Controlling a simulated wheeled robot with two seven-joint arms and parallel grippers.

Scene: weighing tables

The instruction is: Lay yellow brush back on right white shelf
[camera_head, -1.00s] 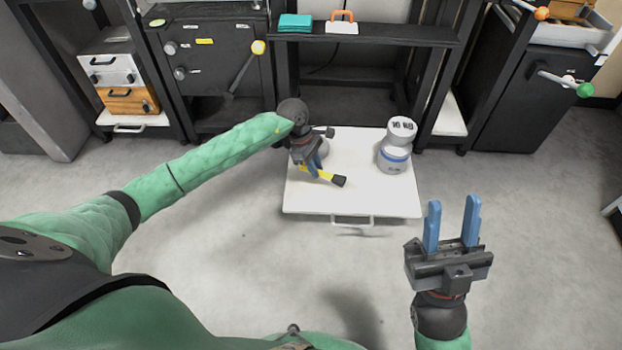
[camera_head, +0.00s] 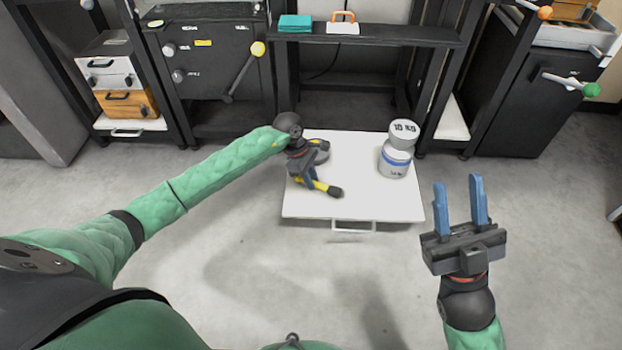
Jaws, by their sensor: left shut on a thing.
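The yellow brush (camera_head: 321,186) with its dark end is at the left of a white pull-out shelf (camera_head: 360,207) in the middle. My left gripper (camera_head: 311,181) is shut on the brush, over the shelf's left part. Whether the brush touches the shelf surface I cannot tell. My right gripper (camera_head: 461,200) is open and empty, in front of the shelf and to its right. Another white shelf (camera_head: 452,119) is low in the rack at the right, with its visible part bare.
White weights (camera_head: 396,158) marked 10 KG stand stacked on the middle shelf's right side. A round grey thing (camera_head: 318,148) sits behind my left gripper. Black racks and cabinets (camera_head: 520,107) stand along the back. The floor in front is clear.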

